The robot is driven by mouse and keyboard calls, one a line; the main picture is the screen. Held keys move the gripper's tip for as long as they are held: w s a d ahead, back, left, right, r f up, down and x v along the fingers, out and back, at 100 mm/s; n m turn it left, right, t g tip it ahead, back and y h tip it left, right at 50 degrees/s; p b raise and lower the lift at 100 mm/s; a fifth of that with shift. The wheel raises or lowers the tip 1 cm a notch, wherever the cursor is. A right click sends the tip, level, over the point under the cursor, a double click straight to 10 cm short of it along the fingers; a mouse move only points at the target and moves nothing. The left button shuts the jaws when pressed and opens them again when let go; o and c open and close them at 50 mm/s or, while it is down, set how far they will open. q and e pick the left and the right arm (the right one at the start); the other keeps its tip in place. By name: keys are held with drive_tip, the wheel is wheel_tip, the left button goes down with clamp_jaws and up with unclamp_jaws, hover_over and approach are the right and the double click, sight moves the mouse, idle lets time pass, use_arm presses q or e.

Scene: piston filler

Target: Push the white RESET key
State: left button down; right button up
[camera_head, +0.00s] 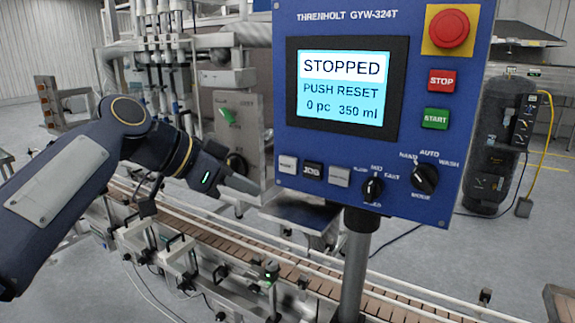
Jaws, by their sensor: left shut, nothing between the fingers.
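The white key (287,164) sits at the lower left of the blue control panel (440,150); its small lettering is too blurred to read surely. A black JOG key (313,170) and a pale grey key (339,176) are to its right. My left gripper (252,188) is shut and empty, its fingertips to the left of and slightly below the white key, apart from it in the picture. The screen (343,85) reads STOPPED, PUSH RESET, 0 pc, 350 ml. My right gripper is not in view.
The panel also bears a red emergency button (449,28), a red STOP key (441,80), a green START key (436,118) and two black knobs. A post (357,265) holds it up before a conveyor (230,258). Filling machinery stands behind my left arm.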

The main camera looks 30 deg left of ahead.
use_arm(q)
drive_tip(key=p, duration=0.3)
approach(291, 173)
drive_tip(key=d+f, duration=0.1)
drive_tip(key=w+d+f, duration=0.1)
drive_tip(key=f, duration=0.1)
drive_tip(key=shift+d+f, duration=0.15)
drive_tip(key=shift+d, duration=0.15)
drive_tip(key=shift+w+f, duration=0.1)
drive_tip(key=shift+w, duration=0.65)
drive_tip(key=shift+w, duration=0.1)
idle(0.8)
drive_tip(key=shift+w, duration=0.3)
drive_tip(key=shift+w+d+p, duration=0.1)
drive_tip(key=shift+w+p, duration=0.3)
idle(0.7)
drive_tip(key=shift+s+b, duration=0.55)
drive_tip(key=shift+s, duration=0.25)
